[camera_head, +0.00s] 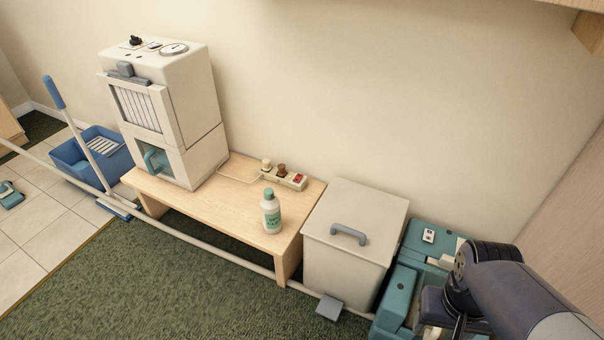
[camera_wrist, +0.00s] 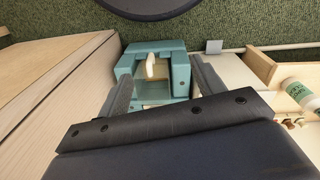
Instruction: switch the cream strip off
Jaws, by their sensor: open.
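The cream strip (camera_head: 286,177) is a power strip lying on the wooden bench near the wall. Two plugs, one cream (camera_head: 266,165) and one brown (camera_head: 281,170), stand in it, and a red switch (camera_head: 299,178) sits at its right end. Whether the switch is on or off is too small to tell. My gripper (camera_wrist: 163,88) is open in the wrist view, its two grey fingers apart with the teal machine beyond them. It is well to the right of the strip, past the bin. In the head view my arm hides part of the teal machine.
A white bottle (camera_head: 271,212) stands on the bench (camera_head: 222,205) in front of the strip. A cream machine (camera_head: 165,110) stands at the bench's left. A lidded bin (camera_head: 350,245) and teal machine (camera_head: 400,295) stand to the right. The wall rises close behind; open carpet lies in front.

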